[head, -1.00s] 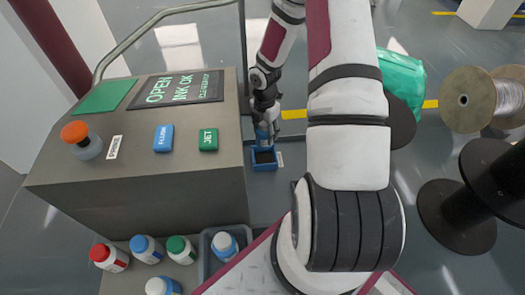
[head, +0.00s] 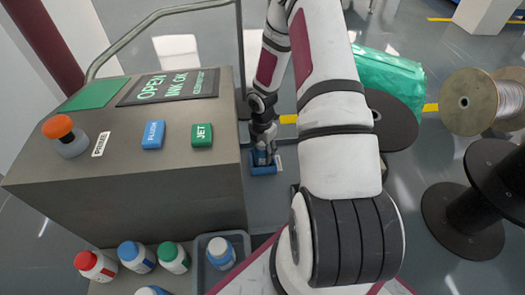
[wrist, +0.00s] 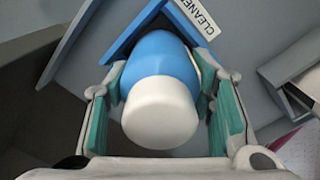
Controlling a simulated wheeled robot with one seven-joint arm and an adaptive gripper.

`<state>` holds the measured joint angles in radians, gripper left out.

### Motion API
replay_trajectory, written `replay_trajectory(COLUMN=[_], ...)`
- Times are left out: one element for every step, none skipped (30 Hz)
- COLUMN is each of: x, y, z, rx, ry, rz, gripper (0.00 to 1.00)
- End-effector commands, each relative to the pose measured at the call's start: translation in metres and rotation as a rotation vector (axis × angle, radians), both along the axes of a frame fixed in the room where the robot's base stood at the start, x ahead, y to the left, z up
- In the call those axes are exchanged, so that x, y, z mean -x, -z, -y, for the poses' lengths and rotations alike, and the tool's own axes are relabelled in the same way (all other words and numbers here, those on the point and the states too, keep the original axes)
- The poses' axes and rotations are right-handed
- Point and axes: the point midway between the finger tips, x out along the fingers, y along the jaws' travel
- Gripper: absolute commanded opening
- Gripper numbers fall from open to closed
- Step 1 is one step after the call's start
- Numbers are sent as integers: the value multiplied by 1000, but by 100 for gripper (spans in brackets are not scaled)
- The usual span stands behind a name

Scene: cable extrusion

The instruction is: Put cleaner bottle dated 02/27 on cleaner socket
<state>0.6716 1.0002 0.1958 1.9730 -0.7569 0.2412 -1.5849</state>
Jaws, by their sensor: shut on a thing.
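The cleaner socket (head: 264,168) is a blue square frame on the floor-level surface right of the console. In the wrist view its blue edge (wrist: 136,32) shows beside a "CLEANE…" label (wrist: 197,17). My gripper (head: 263,148) is shut on a blue bottle with a white cap (wrist: 158,108), one green-padded finger on each side. The bottle is over the socket opening, at or within its rim; I cannot tell whether it touches the bottom. Its date is not visible.
The grey console (head: 130,180) stands left of my arm. Several capped bottles, one with a red cap (head: 95,264), stand in front of it. A grey bin (head: 203,246) holds another white-capped bottle. Cable spools (head: 485,200) stand at right.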

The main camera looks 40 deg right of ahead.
Motion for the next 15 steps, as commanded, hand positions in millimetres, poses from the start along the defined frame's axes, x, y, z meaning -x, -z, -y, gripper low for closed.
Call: replay_trajectory(x=[0, 0, 0, 0, 0, 0, 0, 0, 0, 0, 0, 0, 0, 0, 0], y=[2, 3, 2, 2, 2, 2, 2, 2, 2, 2, 2, 2, 2, 1, -1], z=[0, 0, 0, 0, 0, 0, 0, 0, 0, 0, 0, 0, 0, 0, 0], rx=[0, 0, 0, 0, 0, 0, 0, 0, 0, 0, 0, 0, 0, 0, 0], ry=[0, 0, 0, 0, 0, 0, 0, 0, 0, 0, 0, 0, 0, 0, 0], rz=[0, -1, -1, 0, 0, 0, 0, 0, 0, 0, 0, 0, 0, 0, 0], gripper=[14, 52, 61, 68, 70, 70, 70, 70, 70, 70, 70, 70, 70, 70, 70])
